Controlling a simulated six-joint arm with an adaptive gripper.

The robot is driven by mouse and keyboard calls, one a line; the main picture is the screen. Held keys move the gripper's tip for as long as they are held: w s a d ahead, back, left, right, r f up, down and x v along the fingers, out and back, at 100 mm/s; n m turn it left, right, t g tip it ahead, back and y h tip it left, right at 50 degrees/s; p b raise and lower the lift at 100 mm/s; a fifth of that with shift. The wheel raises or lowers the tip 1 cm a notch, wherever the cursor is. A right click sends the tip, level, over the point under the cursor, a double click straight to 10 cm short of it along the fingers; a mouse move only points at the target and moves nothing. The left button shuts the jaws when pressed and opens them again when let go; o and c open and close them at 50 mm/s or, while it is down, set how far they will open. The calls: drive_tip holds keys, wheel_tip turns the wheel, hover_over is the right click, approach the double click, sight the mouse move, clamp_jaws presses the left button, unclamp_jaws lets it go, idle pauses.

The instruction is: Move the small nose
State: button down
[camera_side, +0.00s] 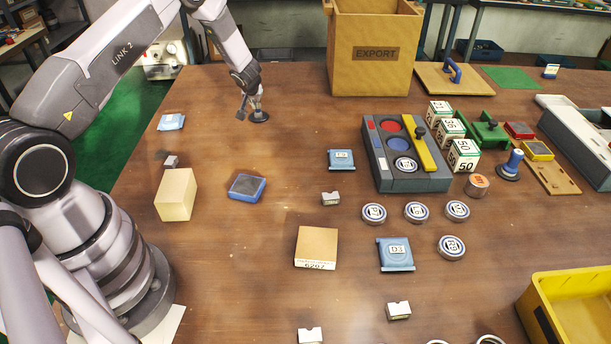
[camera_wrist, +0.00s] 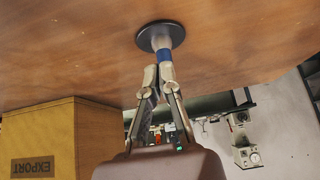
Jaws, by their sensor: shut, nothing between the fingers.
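A piece with a dark round base (camera_side: 259,117) stands on the table towards the back, left of the centre in the side view. The wrist view shows its dark disc (camera_wrist: 161,36) against the table and a short blue post (camera_wrist: 164,56) with a pale end; I take it for the small nose. My gripper (camera_side: 254,104) is right at this piece. In the wrist view the fingertips (camera_wrist: 158,73) are close together by the post's end, with nothing held between them. Whether they touch the post I cannot tell. A similar blue-topped piece (camera_side: 510,165) stands at the right.
A large EXPORT box (camera_side: 372,70) stands at the back, right of my gripper. A grey fixture (camera_side: 415,180) with a yellow bar is right of centre, with labelled rings (camera_side: 374,213) in front. A blue-rimmed pad (camera_side: 246,187) lies nearer. Table around my gripper is clear.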

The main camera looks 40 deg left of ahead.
sight(259, 114)
drive_tip(key=shift+w+a, duration=1.4)
drive_tip(key=shift+f, duration=0.85)
drive_tip(key=shift+s+f, duration=0.1)
